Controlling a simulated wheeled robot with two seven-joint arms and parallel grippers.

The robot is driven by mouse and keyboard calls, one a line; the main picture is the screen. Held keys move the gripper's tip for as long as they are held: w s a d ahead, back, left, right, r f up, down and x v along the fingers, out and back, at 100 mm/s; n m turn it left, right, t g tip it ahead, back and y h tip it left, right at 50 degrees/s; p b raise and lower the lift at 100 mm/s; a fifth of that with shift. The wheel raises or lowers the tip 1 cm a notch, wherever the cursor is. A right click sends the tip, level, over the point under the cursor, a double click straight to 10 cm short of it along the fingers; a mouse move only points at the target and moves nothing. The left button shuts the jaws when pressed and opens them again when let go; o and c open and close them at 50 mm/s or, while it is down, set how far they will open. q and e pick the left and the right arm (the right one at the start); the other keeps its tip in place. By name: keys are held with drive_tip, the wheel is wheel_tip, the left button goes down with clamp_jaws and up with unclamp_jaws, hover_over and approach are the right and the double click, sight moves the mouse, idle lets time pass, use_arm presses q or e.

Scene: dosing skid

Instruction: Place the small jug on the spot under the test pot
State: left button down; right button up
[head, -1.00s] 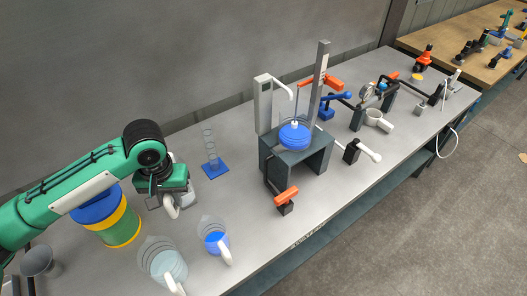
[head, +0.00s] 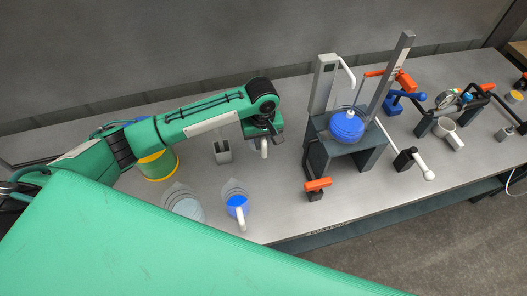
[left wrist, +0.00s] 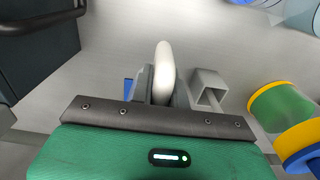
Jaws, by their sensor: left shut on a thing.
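My left gripper (head: 264,139) is shut on a white curved piece (head: 264,148), like a handle, above the bench left of the dark stand. The piece sticks out between the fingers in the left wrist view (left wrist: 163,72); I cannot tell what it belongs to. A small jug (head: 237,204) with blue liquid and a white handle stands on the bench, below my gripper in the picture. A larger jug (head: 183,205) with pale liquid is left of it. A round blue vessel (head: 347,125), perhaps the test pot, sits on the stand (head: 344,150). No marked spot is distinguishable. My right gripper is out of view.
A grey square holder (head: 222,151) stands just left of my gripper. A green and yellow drum (head: 157,165) is farther left. An orange-handled valve (head: 317,187) sits before the stand.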

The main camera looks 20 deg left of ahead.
use_arm(q)
drive_tip(key=shift+f+p, duration=0.5)
drive_tip(key=shift+f, duration=3.25)
drive_tip(key=c, duration=1.4)
unclamp_jaws()
drive_tip(key=shift+o, duration=0.2)
